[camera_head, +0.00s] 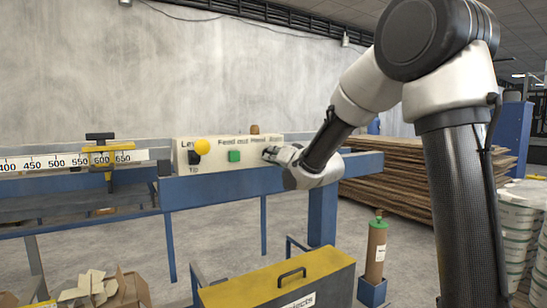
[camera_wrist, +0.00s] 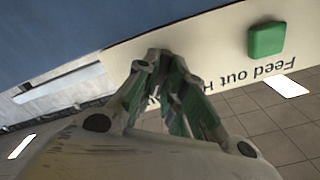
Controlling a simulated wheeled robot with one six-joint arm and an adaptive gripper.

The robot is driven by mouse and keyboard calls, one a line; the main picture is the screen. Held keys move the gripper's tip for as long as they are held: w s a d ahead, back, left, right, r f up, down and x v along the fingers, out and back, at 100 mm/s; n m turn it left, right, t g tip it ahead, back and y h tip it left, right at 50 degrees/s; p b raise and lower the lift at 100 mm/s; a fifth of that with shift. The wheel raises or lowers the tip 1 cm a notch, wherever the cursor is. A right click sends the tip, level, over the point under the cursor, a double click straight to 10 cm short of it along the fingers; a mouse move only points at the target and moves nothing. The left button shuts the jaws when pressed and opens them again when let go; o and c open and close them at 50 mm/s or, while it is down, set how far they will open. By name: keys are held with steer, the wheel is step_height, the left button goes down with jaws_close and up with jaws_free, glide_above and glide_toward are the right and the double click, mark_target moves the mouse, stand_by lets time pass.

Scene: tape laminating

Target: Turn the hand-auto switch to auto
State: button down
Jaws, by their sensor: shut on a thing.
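The cream control panel (camera_head: 218,158) is on the blue frame, and its lettering includes "Feed out" and "Hand". In the wrist view the panel (camera_wrist: 215,45) appears upside down. My gripper (camera_head: 271,153) is at the right end of the panel, its fingers against the panel face near the "Hand" lettering. In the wrist view my gripper (camera_wrist: 160,62) has its fingertips close together at the panel, closed on the hand-auto switch. The switch itself is hidden behind the fingers, so its setting cannot be seen.
A green button (camera_head: 234,156) and a yellow knob (camera_head: 202,147) are left of my gripper. A ruler (camera_head: 50,163) with a yellow stop (camera_head: 105,160) extends left. A yellow-topped box (camera_head: 280,280) and a brown cylinder (camera_head: 376,250) stand below. Stacked boards (camera_head: 430,165) are behind.

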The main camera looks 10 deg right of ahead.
stand_by(0.3)
steer(key=c, duration=1.5)
jaws_free()
steer(key=v, duration=1.2)
